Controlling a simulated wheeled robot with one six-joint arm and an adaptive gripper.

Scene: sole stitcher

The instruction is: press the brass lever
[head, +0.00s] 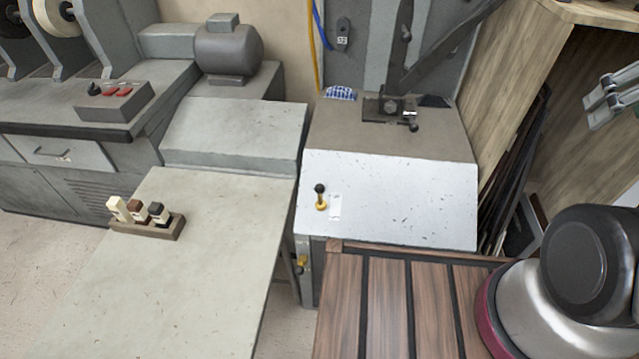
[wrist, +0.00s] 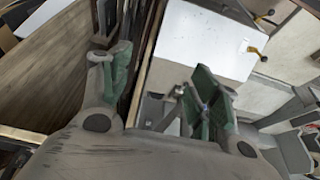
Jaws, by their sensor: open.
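The brass lever (head: 320,203) has a black knob and stands on the sloping white panel (head: 400,205) of the machine, near its left edge, beside a small white label (head: 335,206). In the wrist view the brass lever (wrist: 257,52) shows near the upper right, beyond the fingertips. My gripper (head: 612,97) shows in part at the right edge of the head view, well to the right of the lever. In the wrist view my gripper (wrist: 150,85) has its green-padded fingers wide apart with nothing between them. It touches nothing that I can see.
A second brass-coloured fitting (head: 301,264) sits on the machine's front, below the panel. A small holder (head: 150,225) with upright pieces stands on the left table (head: 215,265). A wooden cabinet (head: 515,95) stands at the right. A slatted wooden surface (head: 385,310) lies in front.

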